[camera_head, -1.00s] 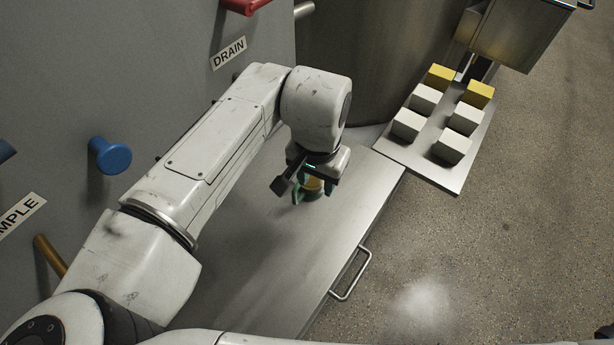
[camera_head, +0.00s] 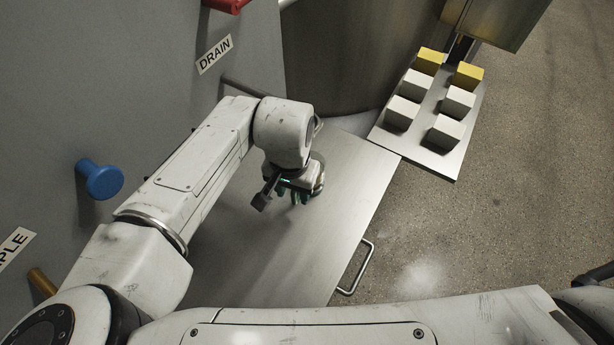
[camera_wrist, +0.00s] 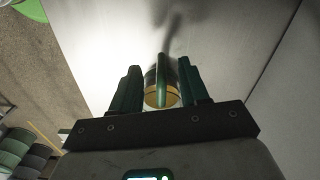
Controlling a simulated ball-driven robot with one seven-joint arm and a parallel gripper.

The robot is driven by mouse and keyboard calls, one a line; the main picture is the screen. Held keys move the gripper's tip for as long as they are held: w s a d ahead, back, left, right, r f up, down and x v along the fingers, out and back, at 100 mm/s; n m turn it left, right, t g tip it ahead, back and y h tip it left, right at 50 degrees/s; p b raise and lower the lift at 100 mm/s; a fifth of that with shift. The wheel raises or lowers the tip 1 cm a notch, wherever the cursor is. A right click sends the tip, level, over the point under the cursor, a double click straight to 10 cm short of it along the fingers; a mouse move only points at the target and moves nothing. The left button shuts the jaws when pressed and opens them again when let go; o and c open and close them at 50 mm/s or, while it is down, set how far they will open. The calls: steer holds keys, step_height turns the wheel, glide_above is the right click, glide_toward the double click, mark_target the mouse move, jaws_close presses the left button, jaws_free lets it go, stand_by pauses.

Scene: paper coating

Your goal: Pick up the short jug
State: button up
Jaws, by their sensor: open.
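The short jug shows in the wrist view as a small round metal vessel (camera_wrist: 172,98) with a yellow-tan part facing the camera. A green upright strip, which looks like its handle, stands in front of it. My gripper (camera_wrist: 158,67) is open, with a dark green finger on each side of the jug. Whether either finger touches it I cannot tell. In the head view my gripper (camera_head: 300,196) points down low over the steel table (camera_head: 275,245), and the jug is mostly hidden by the gripper.
A tray (camera_head: 412,150) with several white and yellow blocks lies beyond the table's far right corner. A large metal drum (camera_head: 335,60) stands behind. A grey wall with a blue knob (camera_head: 100,180) and a red handle is at left. The table's front half is clear.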

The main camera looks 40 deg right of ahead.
mark_target(318, 189)
steer(key=shift+d+f+p, duration=0.1)
steer(key=shift+f+p, duration=0.2)
steer(key=shift+f, duration=1.9)
jaws_close()
